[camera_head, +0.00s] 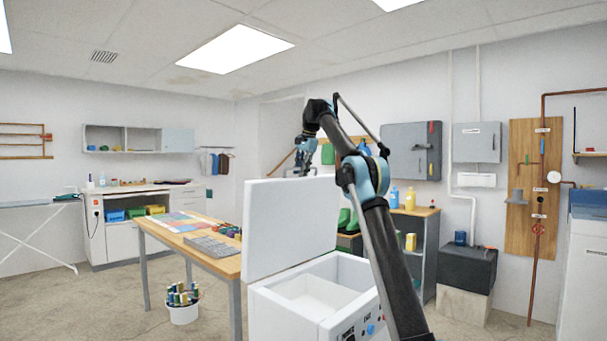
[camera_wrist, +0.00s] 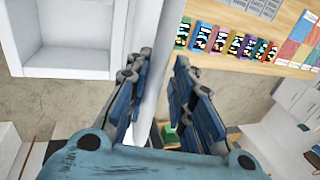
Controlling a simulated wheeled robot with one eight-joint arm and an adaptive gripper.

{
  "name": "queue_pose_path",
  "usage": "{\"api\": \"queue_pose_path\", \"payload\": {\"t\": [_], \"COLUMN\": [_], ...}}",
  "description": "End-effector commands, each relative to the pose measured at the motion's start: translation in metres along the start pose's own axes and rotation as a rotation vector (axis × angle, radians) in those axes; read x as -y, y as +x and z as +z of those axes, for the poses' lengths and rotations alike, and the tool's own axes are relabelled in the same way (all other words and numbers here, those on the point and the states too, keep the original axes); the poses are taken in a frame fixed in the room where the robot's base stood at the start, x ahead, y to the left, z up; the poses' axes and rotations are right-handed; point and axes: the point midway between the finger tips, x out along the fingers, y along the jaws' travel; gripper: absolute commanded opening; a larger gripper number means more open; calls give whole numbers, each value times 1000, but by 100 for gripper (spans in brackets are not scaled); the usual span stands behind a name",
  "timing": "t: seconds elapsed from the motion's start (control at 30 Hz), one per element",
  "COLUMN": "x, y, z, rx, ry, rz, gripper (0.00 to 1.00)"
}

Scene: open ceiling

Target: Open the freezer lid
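The white chest freezer (camera_head: 262,307) stands open in front of me, its pale inside showing. Its lid (camera_head: 290,225) is raised and stands nearly upright along the left side. My gripper (camera_head: 304,168) is above the lid's top edge. In the wrist view the lid (camera_wrist: 160,55) shows as a narrow white strip between the two blue fingers. My gripper (camera_wrist: 164,85) has its fingers apart, with a gap beside the lid; I cannot tell whether either finger touches it. The freezer's open tub (camera_wrist: 70,35) is at the upper left there.
A grey shelf (camera_head: 420,250) and a dark box (camera_head: 467,268) stand behind the freezer at right.

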Motion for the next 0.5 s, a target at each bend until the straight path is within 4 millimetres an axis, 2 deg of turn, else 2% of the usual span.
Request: {"api": "queue_pose_path", "payload": {"t": [0.5], "x": [2], "y": [-1], "z": [4], "rx": [4], "ry": [-3], "rz": [1], "gripper": [20]}}
